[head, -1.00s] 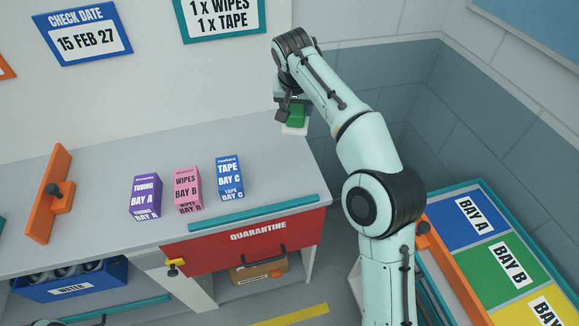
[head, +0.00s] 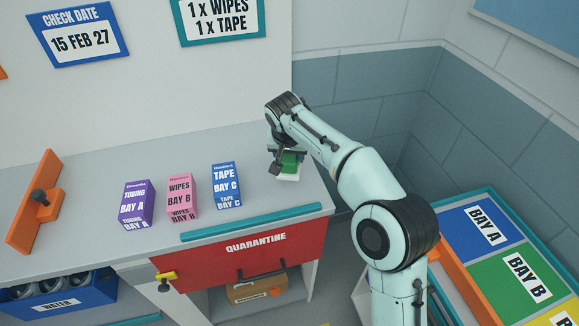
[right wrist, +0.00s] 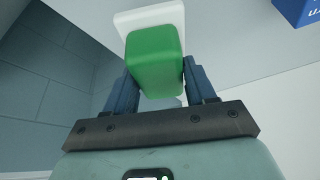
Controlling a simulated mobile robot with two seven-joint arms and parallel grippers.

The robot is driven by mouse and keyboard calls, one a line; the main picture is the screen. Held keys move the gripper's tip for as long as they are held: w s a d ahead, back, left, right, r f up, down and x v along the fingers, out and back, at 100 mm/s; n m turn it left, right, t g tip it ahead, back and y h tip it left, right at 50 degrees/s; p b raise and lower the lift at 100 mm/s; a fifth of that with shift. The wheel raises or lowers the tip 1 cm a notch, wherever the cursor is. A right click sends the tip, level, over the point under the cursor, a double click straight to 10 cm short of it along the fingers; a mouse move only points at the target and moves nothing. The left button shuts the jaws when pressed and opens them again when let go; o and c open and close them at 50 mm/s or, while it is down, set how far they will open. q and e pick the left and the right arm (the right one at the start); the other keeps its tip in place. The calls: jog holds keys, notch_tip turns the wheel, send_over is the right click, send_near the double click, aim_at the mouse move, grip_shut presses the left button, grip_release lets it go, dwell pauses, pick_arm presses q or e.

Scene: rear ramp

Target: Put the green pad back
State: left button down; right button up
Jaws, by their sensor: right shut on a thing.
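My right gripper (head: 288,160) is shut on the green pad (head: 290,161), over the right end of the grey counter (head: 265,140). A white plate (head: 288,178) shows under the pad. In the right wrist view the pad (right wrist: 153,58) sits between the two dark fingers of the gripper (right wrist: 160,85), with the white plate (right wrist: 128,20) at its far end. I cannot tell whether the plate touches the counter. My left gripper is not in view.
Purple (head: 138,204), pink (head: 181,195) and blue (head: 226,185) boxes stand on the counter left of the gripper. A teal strip (head: 250,221) lies along the front edge above the red quarantine panel (head: 240,262). Coloured bays (head: 520,277) lie at the right.

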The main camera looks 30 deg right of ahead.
jog(key=shift+f+b, duration=0.4)
jog(key=shift+f, duration=1.6)
jog(key=shift+f, duration=0.2)
jog(key=o, duration=0.9)
jog(key=shift+o, duration=0.2)
jog(key=shift+r, duration=0.15)
jog(key=shift+s+r, duration=0.1)
jog(key=shift+r, duration=0.2)
jog(key=p+v, duration=0.1)
jog(key=v, duration=1)
jog(key=shift+r, duration=0.25)
